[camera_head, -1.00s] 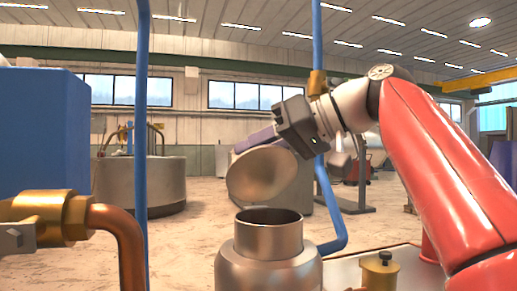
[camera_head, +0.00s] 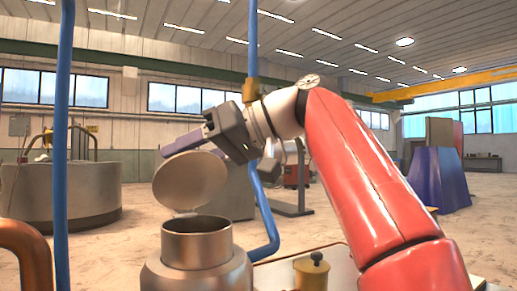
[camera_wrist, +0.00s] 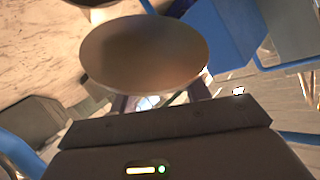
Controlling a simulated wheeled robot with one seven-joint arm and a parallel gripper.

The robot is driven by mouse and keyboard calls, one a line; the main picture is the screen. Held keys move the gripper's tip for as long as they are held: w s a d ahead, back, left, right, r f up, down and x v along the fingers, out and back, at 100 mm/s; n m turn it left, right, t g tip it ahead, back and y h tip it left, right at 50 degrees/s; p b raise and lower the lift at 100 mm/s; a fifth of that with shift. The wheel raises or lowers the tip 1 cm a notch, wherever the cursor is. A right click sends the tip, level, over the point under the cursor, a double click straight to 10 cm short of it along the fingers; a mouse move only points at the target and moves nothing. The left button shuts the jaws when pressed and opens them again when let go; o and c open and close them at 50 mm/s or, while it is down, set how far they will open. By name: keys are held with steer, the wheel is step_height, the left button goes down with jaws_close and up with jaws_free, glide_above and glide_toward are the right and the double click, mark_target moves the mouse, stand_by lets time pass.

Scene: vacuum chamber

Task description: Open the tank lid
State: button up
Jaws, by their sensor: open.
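The tank (camera_head: 197,243) is a metal vessel with a round open neck, low in the head view. Its lid (camera_head: 190,182), a round metal disc, stands raised and tilted above the neck, and the dark opening shows below it. My gripper (camera_head: 188,143) is at the lid's upper side, with its purple fingers just behind the upper edge. In the wrist view the lid (camera_wrist: 145,52) fills the upper middle, in front of my open fingers (camera_wrist: 160,100). The lid partly hides the fingertips, so I cannot tell whether they touch it. The hinge is not clearly visible.
A blue pipe (camera_head: 265,210) rises just right of the tank, and another blue pipe (camera_head: 63,150) stands at left. A copper pipe (camera_head: 30,250) is at lower left. A small brass fitting (camera_head: 312,270) sits right of the tank. Open floor lies behind.

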mark_target(219, 166)
steer(key=v, duration=0.4)
steer(key=shift+w+d, duration=0.2)
steer(key=shift+d, duration=0.15)
steer(key=s+d, duration=0.2)
steer(key=d, duration=0.9)
steer(key=shift+d, duration=0.35)
